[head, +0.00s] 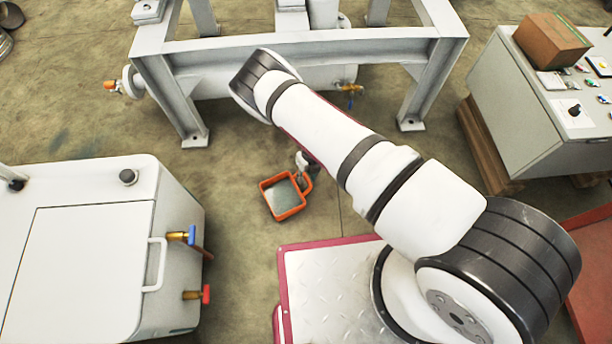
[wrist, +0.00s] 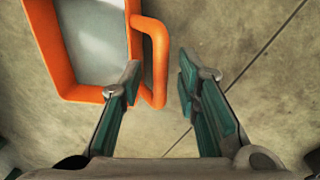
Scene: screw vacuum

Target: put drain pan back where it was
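The drain pan (head: 267,200) is a small orange square tray with a grey inside and a loop handle, apparently on the concrete floor. In the wrist view the pan (wrist: 62,75) fills the upper left, with its handle (wrist: 158,50) toward the middle. My gripper (wrist: 160,80) is open and empty. Its fingertips lie on either side of the handle's outer bar in the picture, the left one over the loop's opening. I cannot tell the height between them or any contact. In the head view my gripper (head: 303,160) is small and partly hidden by my arm, beside the pan's handle.
A grey steel frame (head: 300,50) with a horizontal tank and a brass valve (head: 350,88) stands behind. A white cabinet (head: 80,250) with blue and red valves (head: 195,294) is at left. A control console (head: 530,110) with a cardboard box (head: 550,42) is at right. Floor left of the pan is clear.

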